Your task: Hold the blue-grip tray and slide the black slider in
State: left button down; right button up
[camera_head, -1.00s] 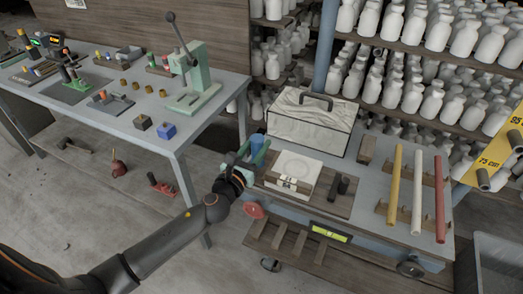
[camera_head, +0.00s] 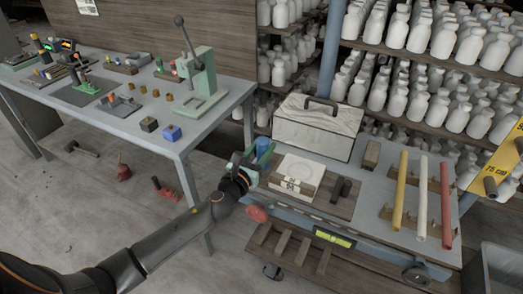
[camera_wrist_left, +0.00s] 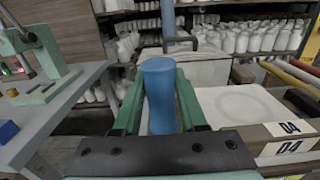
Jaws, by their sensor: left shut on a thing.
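The blue grip (camera_head: 264,149) stands upright at the left end of a white tray (camera_head: 314,172), which has a round ring on top and 04 labels on its front. My left gripper (camera_head: 254,158) is shut on the blue grip. In the left wrist view the green fingers (camera_wrist_left: 158,100) press on both sides of the blue grip (camera_wrist_left: 158,75), and the white tray (camera_wrist_left: 220,100) lies to the right. A dark piece, seemingly the black slider (camera_head: 342,187), sits on a wooden board (camera_head: 325,207) right of the tray, apart from it. My right gripper is out of view.
A marbled box with a black handle (camera_head: 317,130) stands behind the tray. Yellow, white and red rods (camera_head: 422,198) lie on wooden racks at the right. A green press (camera_head: 203,82) stands on the left table. Shelves of white bottles fill the back.

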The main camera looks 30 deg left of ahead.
pick_arm(q)
jog(key=shift+w+a+f+b, duration=0.25)
jog(key=shift+w+f+b, duration=0.7)
jog(key=shift+w+b, duration=0.2)
jog(key=shift+w+a+f+b, duration=0.25)
jog(key=shift+w+f+b, duration=0.65)
jog(key=shift+w+b, duration=0.25)
jog(key=shift+w+a+f+b, duration=0.2)
jog(key=shift+w+f+b, duration=0.65)
jog(key=shift+w+b, duration=0.25)
jog(key=w+f+b, duration=0.1)
jog(key=w+b, duration=0.1)
jog(key=w+a+f+b, duration=0.1)
jog(key=w+f+b, duration=0.1)
jog(key=b, duration=0.1)
jog(key=shift+f, duration=0.3)
jog(key=shift+w, duration=0.1)
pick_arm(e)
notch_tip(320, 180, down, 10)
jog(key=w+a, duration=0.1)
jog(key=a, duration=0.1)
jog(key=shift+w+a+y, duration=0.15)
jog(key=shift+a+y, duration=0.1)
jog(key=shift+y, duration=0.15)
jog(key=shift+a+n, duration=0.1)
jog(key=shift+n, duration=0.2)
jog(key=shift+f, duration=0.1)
